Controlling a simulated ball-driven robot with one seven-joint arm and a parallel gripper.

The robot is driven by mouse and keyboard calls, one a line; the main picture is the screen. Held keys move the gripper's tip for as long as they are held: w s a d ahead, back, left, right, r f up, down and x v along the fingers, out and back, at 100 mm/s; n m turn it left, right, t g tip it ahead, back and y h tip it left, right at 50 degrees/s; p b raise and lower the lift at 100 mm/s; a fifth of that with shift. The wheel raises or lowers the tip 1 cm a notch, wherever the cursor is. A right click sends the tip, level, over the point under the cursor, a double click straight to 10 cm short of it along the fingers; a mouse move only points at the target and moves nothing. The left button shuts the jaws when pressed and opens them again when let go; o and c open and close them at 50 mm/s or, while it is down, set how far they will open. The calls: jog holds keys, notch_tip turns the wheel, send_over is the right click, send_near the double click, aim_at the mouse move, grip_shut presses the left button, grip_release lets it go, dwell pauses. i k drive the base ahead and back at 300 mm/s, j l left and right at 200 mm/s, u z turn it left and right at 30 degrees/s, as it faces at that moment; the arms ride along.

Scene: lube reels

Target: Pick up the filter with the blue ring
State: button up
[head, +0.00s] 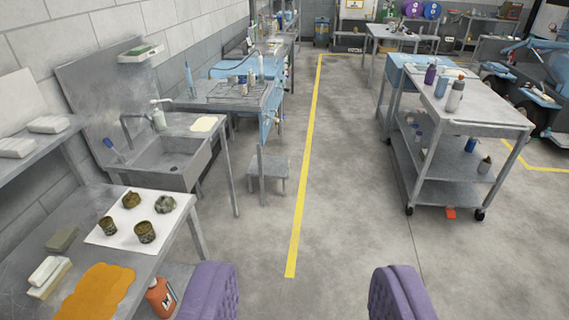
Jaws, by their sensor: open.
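Several small dark olive-brown round items, perhaps filters, rest on a white sheet (122,240) on the metal table at the lower left. They are a back left one (131,199), a greyer back right one (165,204), a front left one (109,226) and a front right one (145,232). At this size I cannot make out a blue ring on any of them. My gripper (304,292) shows as two purple padded fingers at the bottom edge, wide apart with nothing between them. It is to the right of the table, apart from the items.
An orange cloth (95,292), a white block (45,270) and a red-orange bottle (161,298) are near the table's front. A sink (170,160) stands behind. A wheeled cart (470,105) is at right.

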aim_at(243, 88)
jog(key=i, duration=2.65)
jog(key=i+l, duration=0.1)
jog(key=i, duration=2.55)
jog(key=i+u, duration=0.55)
